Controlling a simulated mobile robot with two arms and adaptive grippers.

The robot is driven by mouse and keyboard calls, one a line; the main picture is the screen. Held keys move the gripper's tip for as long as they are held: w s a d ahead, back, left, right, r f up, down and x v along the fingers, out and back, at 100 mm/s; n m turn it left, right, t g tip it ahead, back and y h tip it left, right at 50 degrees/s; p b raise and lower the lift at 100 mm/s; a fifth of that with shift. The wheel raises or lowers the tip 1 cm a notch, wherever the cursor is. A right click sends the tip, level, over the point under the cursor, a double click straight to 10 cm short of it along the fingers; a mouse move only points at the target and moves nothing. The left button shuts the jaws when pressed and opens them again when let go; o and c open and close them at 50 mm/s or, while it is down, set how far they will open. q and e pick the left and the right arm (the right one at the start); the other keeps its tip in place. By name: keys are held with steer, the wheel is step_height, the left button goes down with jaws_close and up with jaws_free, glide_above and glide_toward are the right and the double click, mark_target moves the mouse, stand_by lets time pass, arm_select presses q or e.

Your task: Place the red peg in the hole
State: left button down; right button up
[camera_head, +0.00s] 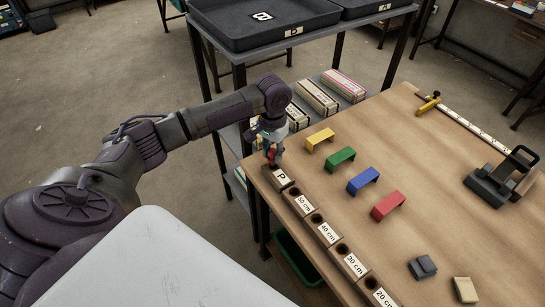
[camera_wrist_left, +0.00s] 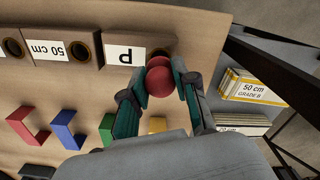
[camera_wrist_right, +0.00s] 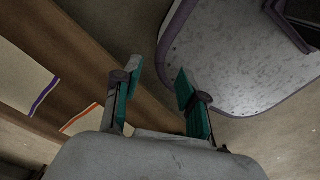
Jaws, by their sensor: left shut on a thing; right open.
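The red peg (camera_wrist_left: 158,80) is held between the fingers of my left gripper (camera_wrist_left: 160,82). In the left wrist view its rounded end covers part of the block labelled P (camera_wrist_left: 125,54). I cannot tell whether the peg is in a hole or above it. In the head view my left gripper (camera_head: 271,153) is shut at the table's corner, just above the block labelled P (camera_head: 281,177). A row of wooden blocks with dark holes (camera_head: 318,218) runs along the table edge. My right gripper (camera_wrist_right: 157,88) is open and empty in the right wrist view, away from the table top.
Yellow (camera_head: 320,138), green (camera_head: 341,157), blue (camera_head: 363,180) and red (camera_head: 388,204) brackets stand on the table near the blocks. A dark clamp-like tool (camera_head: 500,182) is at the right. A shelf rack (camera_head: 340,85) stands behind the corner. The table's middle is clear.

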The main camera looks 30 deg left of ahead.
mark_target(272, 158)
arm_select(q)
steer(key=shift+f, duration=1.45)
steer(key=shift+f, duration=0.15)
steer(key=c, duration=0.9)
jaws_free()
step_height(272, 158, up, 12)
steer(key=shift+r, duration=0.2)
